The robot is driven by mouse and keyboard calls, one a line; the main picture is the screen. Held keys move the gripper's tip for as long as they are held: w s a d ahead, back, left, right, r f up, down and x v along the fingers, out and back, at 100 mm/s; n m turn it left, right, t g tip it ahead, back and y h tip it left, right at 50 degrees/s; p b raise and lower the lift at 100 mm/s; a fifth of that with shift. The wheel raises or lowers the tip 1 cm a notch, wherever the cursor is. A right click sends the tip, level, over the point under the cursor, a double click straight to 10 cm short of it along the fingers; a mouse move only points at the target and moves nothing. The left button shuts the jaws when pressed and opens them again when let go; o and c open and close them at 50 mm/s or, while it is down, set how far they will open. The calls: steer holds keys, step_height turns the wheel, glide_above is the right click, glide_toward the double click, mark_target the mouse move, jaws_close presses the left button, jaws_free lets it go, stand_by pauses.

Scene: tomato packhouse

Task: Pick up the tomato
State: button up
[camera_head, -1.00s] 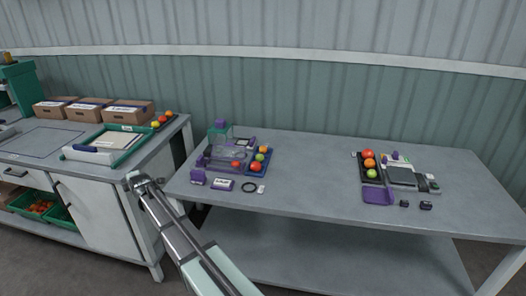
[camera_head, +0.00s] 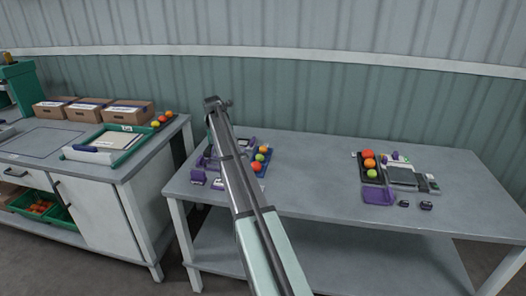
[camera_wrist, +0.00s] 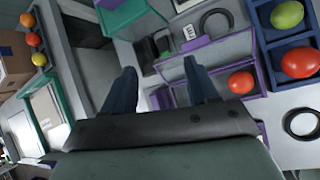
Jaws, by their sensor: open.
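A single red tomato (camera_wrist: 241,82) lies by a purple-edged frame in the wrist view; my arm hides it in the head view. Beside it a blue tray (camera_wrist: 272,52) holds a green tomato (camera_wrist: 287,14) and a red tomato (camera_wrist: 299,62). In the head view this tray's orange, green and red tomatoes (camera_head: 261,157) stand in a column just right of my arm. My gripper (camera_wrist: 162,85) is open with nothing between its fingers. The lone tomato is to the right of the right finger, apart from it. In the head view my gripper (camera_head: 217,103) is above the table's left part.
The grey table (camera_head: 310,185) is clear in its middle. A second tomato tray (camera_head: 371,168), a purple tray (camera_head: 379,197) and a scale-like device (camera_head: 402,176) stand at right. The left bench has cardboard boxes (camera_head: 128,114) and a green-edged tray (camera_head: 108,143). A black ring (camera_wrist: 302,124) lies near the blue tray.

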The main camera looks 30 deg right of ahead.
mark_target(263, 147)
steer(key=s+d+g, duration=0.2)
steer(key=s+d, duration=0.2)
steer(key=d, duration=0.4)
steer(key=s+d+g, duration=0.2)
steer(key=s+d, duration=0.2)
steer(key=d, duration=0.4)
steer(key=shift+h, duration=0.3)
steer(key=x, duration=1.4)
steer(key=shift+w+a, duration=0.1)
steer(key=shift+w, duration=0.3)
steer(key=shift+c, duration=0.3)
steer(key=c, duration=0.5)
